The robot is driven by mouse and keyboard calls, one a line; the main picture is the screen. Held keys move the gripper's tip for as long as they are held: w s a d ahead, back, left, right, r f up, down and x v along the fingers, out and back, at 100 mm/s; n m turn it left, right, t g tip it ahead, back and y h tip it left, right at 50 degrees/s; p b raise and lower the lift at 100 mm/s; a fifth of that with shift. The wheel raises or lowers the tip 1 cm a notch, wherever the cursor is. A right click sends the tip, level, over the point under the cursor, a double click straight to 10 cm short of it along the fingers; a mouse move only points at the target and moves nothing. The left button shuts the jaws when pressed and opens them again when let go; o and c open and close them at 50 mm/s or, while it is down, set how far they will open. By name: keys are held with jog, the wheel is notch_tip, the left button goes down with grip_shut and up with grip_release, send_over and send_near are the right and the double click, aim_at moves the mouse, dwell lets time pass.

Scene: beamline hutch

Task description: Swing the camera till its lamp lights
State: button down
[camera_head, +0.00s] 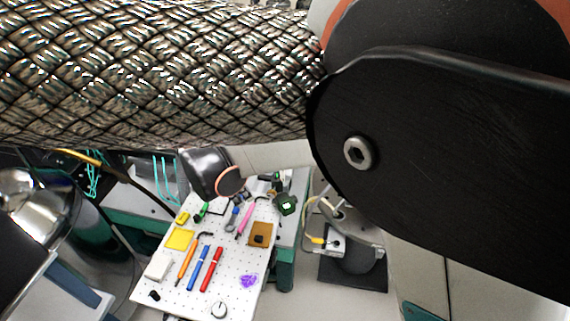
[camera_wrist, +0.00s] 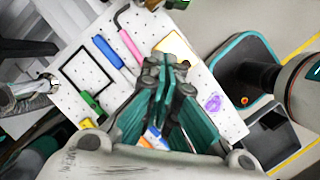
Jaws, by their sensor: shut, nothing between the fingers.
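A small dark-green device (camera_head: 286,204) at the far right edge of the pegboard shows a bright green patch on its face in the head view. It looks like the camera, but I cannot tell whether the patch is its lamp or a screen. Only a green edge (camera_wrist: 178,4) of what seems the same device shows at the top of the wrist view. My gripper (camera_wrist: 163,68) is shut and empty above the board, its teal fingers together, apart from the device. In the head view its fingers are small and hard to make out.
The white pegboard (camera_head: 180,296) carries pens, a yellow pad, a pink hex key (camera_head: 246,220), a tan plate (camera_head: 260,235) and a purple item (camera_head: 248,281). My arm covers the upper head view.

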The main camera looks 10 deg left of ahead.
aim_at(287, 202)
jog(key=shift+n+h, duration=0.3)
jog(key=shift+n, duration=0.1)
jog(key=b+x, duration=0.1)
jog(key=x, duration=0.2)
jog(key=s+b+x, duration=0.1)
jog(key=x, duration=0.3)
jog(key=b+x, duration=0.1)
jog(key=x, duration=0.2)
jog(key=shift+s+d+f+b, duration=0.15)
jog(key=shift+f+b, duration=0.15)
jog(key=shift+f, duration=0.15)
jog(key=w+d, duration=0.2)
jog(key=shift+d+r+b, duration=0.2)
jog(key=shift+d+b, duration=0.15)
jog(key=shift+w+d, duration=0.15)
jog(key=shift+d, duration=0.1)
